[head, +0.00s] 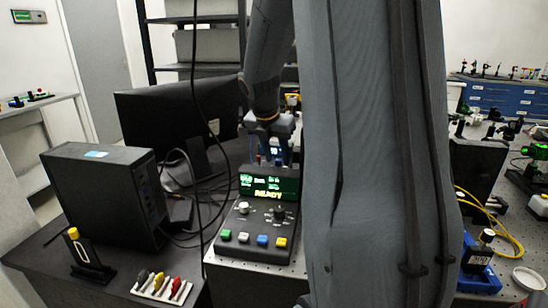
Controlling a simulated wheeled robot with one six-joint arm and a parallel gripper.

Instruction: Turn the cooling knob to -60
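A dark control box (257,230) stands on the perforated bench top. Its raised green display (268,184) shows the large word "READY" and small text that I cannot read. Two knobs sit on its sloped panel: a pale left knob (243,208) and a dark right knob (279,213). Their labels and settings are too small to read, so I cannot tell which is the cooling knob. My gripper (276,156) is behind and above the display, apart from both knobs. Its fingertips are small and partly hidden, and I cannot tell whether it is open.
Several coloured buttons (262,240) line the box's front. A monitor (165,115) and a black computer case (105,195) stand to the left. A black cable hangs left of the box. My arm hides the middle right. A blue device (478,262) stands at right.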

